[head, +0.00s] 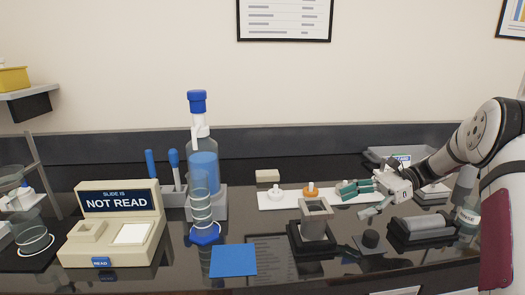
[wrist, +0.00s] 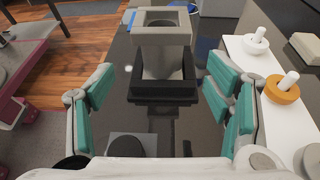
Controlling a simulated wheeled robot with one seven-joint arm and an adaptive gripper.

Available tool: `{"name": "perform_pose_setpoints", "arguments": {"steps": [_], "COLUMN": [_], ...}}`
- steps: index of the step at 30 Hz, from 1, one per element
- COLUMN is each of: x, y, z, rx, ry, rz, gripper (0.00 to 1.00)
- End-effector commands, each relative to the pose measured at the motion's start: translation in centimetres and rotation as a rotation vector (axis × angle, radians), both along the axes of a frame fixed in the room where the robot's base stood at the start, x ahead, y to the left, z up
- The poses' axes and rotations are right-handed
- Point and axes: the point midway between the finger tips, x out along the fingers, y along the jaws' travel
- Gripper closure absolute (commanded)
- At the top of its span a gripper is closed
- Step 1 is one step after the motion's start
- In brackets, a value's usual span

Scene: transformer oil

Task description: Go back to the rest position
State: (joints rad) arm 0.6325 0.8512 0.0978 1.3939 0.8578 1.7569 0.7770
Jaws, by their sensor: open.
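My gripper (head: 362,199) is open and empty above the dark bench, on the right side in the head view. Its two teal-padded fingers (wrist: 165,105) stand wide apart in the wrist view, with nothing between the pads. A grey square-topped holder (head: 316,222) on a black base stands to the left of my gripper in the head view. In the wrist view the same holder (wrist: 161,62) is ahead, beyond the fingertips. My arm reaches in from the right edge.
A white strip (head: 290,201) holds white and orange stoppers behind the gripper. A dark round knob (head: 371,238) sits below it. A black rack (head: 422,231) and a rinse bottle (head: 467,217) stand right. A slide reader (head: 115,228), a tall blue-capped bottle (head: 202,160) and a blue mat (head: 233,260) are left.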

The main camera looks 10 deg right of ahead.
Motion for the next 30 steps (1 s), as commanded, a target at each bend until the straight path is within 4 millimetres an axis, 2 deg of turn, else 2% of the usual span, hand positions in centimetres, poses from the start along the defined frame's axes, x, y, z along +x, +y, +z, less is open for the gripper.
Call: {"name": "perform_pose_setpoints", "arguments": {"steps": [1, 5, 9, 15, 22, 30], "x": [-0.5, -2.6, -5.8, -11.0, -17.7, -25.3], "y": [1.0, 3.7, 6.5, 9.5, 11.6, 12.3], "z": [1.2, 4.1, 7.0, 10.2, 12.9, 14.6], "rx": [-0.034, -0.155, -0.300, -0.492, -0.695, -0.911], "ry": [-0.023, -0.102, -0.208, -0.374, -0.583, -0.848], "rz": [0.025, 0.106, 0.213, 0.375, 0.571, 0.817], "gripper": [0.28, 0.28, 0.28, 0.28, 0.28, 0.28]}}
